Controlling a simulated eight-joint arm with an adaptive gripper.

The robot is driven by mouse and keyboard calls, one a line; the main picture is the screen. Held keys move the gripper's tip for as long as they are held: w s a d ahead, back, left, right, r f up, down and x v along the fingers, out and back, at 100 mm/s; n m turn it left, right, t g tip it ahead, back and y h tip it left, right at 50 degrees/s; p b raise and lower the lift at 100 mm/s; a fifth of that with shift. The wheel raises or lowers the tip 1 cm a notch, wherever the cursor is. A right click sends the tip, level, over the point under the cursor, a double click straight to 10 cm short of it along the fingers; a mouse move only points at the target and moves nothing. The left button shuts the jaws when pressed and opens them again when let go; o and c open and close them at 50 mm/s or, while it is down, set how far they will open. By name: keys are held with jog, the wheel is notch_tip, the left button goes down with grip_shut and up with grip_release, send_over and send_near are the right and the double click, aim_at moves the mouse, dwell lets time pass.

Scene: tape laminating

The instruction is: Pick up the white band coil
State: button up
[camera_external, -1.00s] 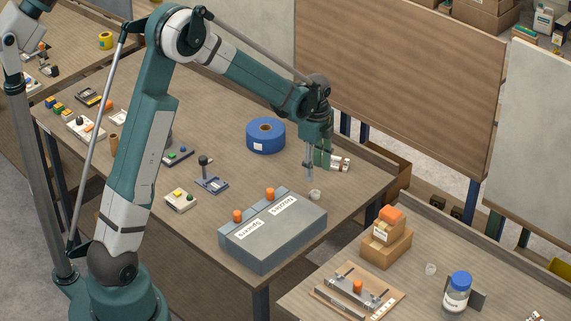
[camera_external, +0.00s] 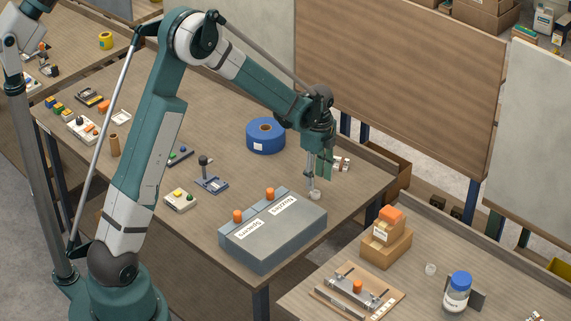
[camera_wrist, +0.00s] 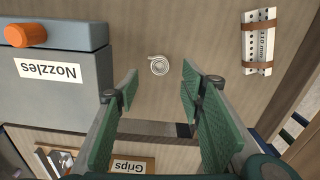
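The white band coil (camera_wrist: 159,65) lies flat on the table in the wrist view, as a small spiral ring. In the external view the coil (camera_external: 315,195) sits just behind the grey case's far right corner, partly overlapped by a fingertip. My gripper (camera_external: 319,180) points down over it, low above the table. In the wrist view my gripper (camera_wrist: 158,88) is open, with its green finger pads apart and nothing between them. The coil lies ahead of the fingertips and between their lines. I cannot tell the exact height left between fingertips and table.
The grey case labelled Nozzles (camera_external: 273,235) with orange knobs stands close to the coil; it also shows in the wrist view (camera_wrist: 60,85). A white strapped block (camera_wrist: 261,42) marked in mm lies on the other side. A blue tape roll (camera_external: 265,137) stands farther back.

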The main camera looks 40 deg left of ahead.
aim_at(315, 193)
jog(key=shift+f, duration=0.2)
jog(key=shift+a+f, duration=0.15)
jog(key=shift+f, duration=2.35)
jog(key=c, duration=0.8)
